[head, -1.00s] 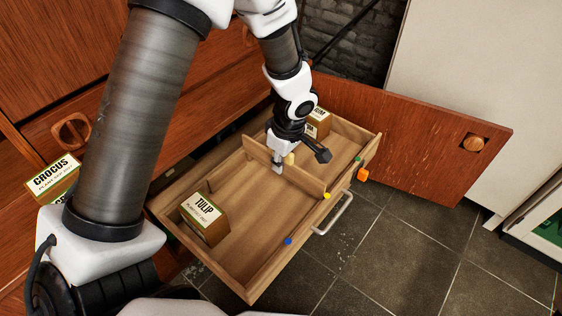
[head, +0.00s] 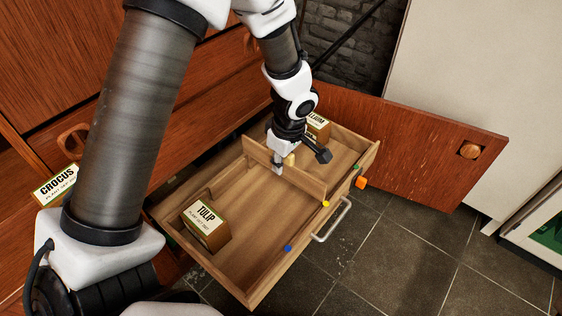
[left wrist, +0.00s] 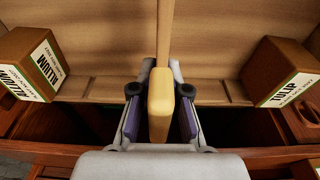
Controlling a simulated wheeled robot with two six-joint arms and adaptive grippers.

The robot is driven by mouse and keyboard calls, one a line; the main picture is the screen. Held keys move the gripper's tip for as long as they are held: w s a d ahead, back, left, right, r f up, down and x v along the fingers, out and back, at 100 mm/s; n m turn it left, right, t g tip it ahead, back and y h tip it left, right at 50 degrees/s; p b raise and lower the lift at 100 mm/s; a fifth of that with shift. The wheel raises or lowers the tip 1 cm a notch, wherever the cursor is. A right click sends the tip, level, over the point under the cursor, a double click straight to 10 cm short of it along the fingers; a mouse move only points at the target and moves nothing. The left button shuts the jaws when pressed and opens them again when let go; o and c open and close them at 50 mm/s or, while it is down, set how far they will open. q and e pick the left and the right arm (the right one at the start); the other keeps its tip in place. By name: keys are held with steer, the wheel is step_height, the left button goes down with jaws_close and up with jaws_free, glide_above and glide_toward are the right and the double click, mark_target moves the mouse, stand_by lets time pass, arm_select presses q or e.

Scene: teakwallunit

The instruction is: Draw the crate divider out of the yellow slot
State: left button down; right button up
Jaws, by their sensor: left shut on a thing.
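The crate divider (head: 300,181) is a thin wooden board standing upright across the open drawer (head: 258,283). Its front end is close to the yellow marker (head: 326,204) on the drawer's front edge. My left gripper (head: 278,166) is shut on the divider's pale yellow grip block. In the left wrist view the block (left wrist: 160,104) sits between the two finger pads, with the divider's edge (left wrist: 165,35) running up from it. Whether the divider's lower edge is still in its slot is hidden. My right gripper is not in view.
A TULIP box (head: 207,226) and an ALLIUM box (head: 318,126) stand in the drawer on opposite sides of the divider. An open cabinet door (head: 410,145) stands behind.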

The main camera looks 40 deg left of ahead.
arm_select(q)
steer(key=shift+r+p, duration=1.05)
steer(key=shift+r, duration=0.5)
steer(key=shift+r+p, duration=1.1)
steer(key=shift+r, duration=0.4)
steer(key=shift+r+p, duration=1.1)
steer(key=shift+r, duration=0.35)
steer(key=shift+r+p, duration=1.2)
steer(key=shift+r, duration=0.35)
